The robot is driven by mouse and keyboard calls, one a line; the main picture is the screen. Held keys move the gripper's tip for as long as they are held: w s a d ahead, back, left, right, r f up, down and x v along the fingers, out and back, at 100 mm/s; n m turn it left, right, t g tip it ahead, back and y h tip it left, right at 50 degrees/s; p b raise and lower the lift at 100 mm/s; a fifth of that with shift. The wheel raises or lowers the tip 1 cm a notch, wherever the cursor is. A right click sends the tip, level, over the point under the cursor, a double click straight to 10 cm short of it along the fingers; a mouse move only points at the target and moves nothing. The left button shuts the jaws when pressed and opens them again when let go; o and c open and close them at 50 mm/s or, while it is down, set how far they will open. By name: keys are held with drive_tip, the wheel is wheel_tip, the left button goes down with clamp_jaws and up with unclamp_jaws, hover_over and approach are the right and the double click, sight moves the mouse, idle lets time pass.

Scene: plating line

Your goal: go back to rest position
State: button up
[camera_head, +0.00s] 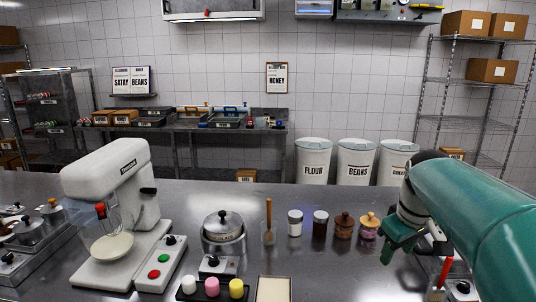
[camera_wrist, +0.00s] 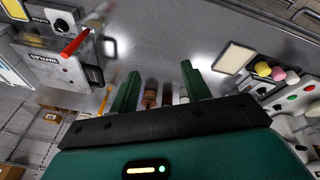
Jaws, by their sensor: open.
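My gripper (camera_head: 393,246) is the green end of my arm at the right of the head view, above the steel counter (camera_head: 330,268) and to the right of the row of jars. In the wrist view my gripper (camera_wrist: 160,88) shows two green fingers spread apart. Nothing is held between them; jars show beyond, at a distance. The waffle machine (camera_wrist: 75,70) with a red handle is at the upper left of the wrist view. In the head view my arm partly hides this machine at the lower right, where its red handle (camera_head: 444,272) shows.
A black tray (camera_head: 212,296) and a cream board (camera_head: 273,290) lie at the front.

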drive_tip(key=s+a+f+m+t, duration=0.1)
drive_tip(key=s+a+f+m, duration=0.1)
drive_tip(key=s+a, duration=0.4)
drive_tip(key=s+a+f+m+t, duration=0.1)
drive_tip(key=s+a+f+m, duration=0.1)
drive_tip(key=s+a+f, duration=0.2)
drive_tip(key=s+a, duration=0.3)
drive_tip(key=s, duration=0.3)
drive_tip(key=shift+a+t+y, duration=0.3)
drive_tip(key=shift+s, duration=0.1)
